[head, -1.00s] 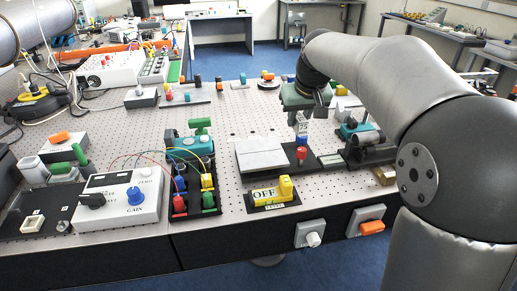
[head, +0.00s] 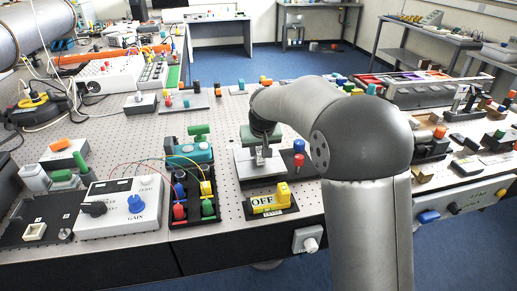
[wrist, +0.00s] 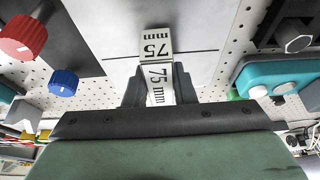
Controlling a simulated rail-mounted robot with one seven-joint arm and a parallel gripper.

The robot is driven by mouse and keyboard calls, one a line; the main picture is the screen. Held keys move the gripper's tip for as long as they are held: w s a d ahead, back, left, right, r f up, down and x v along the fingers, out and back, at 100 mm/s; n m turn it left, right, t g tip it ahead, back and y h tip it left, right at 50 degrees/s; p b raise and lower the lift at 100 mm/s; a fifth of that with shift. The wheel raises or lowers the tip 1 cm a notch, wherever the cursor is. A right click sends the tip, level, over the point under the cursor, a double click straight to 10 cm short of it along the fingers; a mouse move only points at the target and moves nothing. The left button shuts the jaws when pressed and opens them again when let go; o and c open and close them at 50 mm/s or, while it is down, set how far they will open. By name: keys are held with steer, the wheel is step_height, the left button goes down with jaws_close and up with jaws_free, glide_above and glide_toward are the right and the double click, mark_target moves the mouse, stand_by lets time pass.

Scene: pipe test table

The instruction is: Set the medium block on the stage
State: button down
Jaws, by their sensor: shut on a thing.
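My gripper (head: 263,150) is shut on a pale metal block (head: 262,157) marked 75 mm. In the wrist view my gripper (wrist: 160,85) has its dark fingers on both sides of the block (wrist: 157,44), and the marking shows on two faces. The stage looks to be the flat grey plate (head: 245,172), and it also shows in the wrist view (wrist: 195,22). The block is over the middle of the plate. I cannot tell whether its bottom touches the plate. No other size-marked block can be made out clearly.
A yellow OFF switch (head: 282,193) is in front. A teal device (head: 188,154) and a tray of coloured plugs (head: 194,205) are to the left.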

steer(key=shift+f, duration=0.2)
steer(key=c, duration=1.2)
jaws_free()
steer(key=shift+r, duration=0.3)
steer(key=v, duration=1.2)
steer(key=s+d+f+m+g, duration=0.1)
steer(key=s+d+f, duration=0.4)
steer(key=s, duration=0.6)
steer(key=s+d+f+g, duration=0.1)
steer(key=s+d+f, duration=0.3)
steer(key=s, duration=0.7)
steer(key=s+d+f+m+g+h, duration=0.1)
steer(key=s+d+f, duration=0.4)
steer(key=s, duration=0.6)
steer(key=shift+d+f+m+g+b, duration=0.3)
steer(key=shift+d+f+g+b, duration=0.1)
steer(key=shift+d, duration=0.55)
